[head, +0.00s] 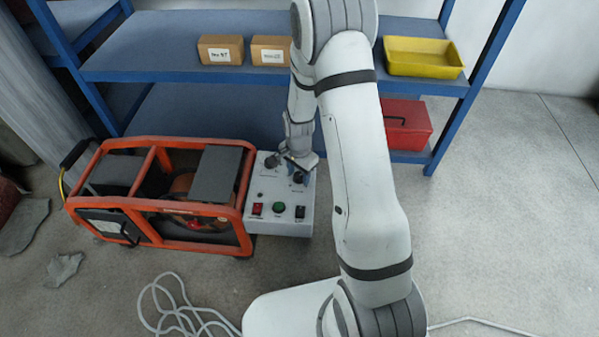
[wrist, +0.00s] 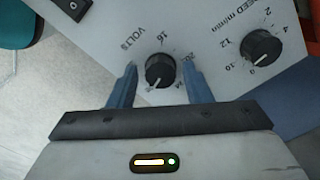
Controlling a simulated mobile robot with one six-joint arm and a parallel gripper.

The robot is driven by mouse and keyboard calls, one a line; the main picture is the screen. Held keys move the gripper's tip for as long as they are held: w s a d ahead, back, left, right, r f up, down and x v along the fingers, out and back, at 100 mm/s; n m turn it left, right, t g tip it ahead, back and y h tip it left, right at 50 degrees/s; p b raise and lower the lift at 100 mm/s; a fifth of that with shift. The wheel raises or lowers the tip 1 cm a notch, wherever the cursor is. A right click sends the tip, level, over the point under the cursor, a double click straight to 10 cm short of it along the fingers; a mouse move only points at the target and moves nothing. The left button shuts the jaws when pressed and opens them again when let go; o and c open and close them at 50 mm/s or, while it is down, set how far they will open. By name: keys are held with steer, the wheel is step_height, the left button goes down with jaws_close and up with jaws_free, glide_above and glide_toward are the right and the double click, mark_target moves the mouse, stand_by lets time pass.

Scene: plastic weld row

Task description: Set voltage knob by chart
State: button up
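The voltage knob (wrist: 160,71), black with a white pointer line, sits under the upside-down word VOLTS in the wrist view. Its pointer is toward the lower left of that picture. A 16 is readable above it; other marks are partly hidden. My gripper (wrist: 159,72) is open, its two blue fingers on either side of the knob with a visible gap on each side. In the head view my gripper (head: 299,168) is low over the grey control panel (head: 266,226) and partly covers the knobs. I cannot make out a voltage chart.
The wire-speed knob (wrist: 261,47) is close to the right finger. The panel also has a red switch (head: 258,209), green button (head: 278,208) and black switch (head: 300,212). The orange-framed welder (head: 150,142) stands left. A blue shelf (head: 150,62) is behind; loose cable (head: 172,306) lies in front.

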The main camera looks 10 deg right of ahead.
mark_target(299, 175)
steer(key=c, duration=0.8)
steer(key=shift+n, duration=0.3)
steer(key=o, duration=1)
steer(key=shift+r, duration=0.1)
step_height(299, 175, up, 8)
steer(key=p, duration=0.3)
steer(key=shift+f, duration=0.2)
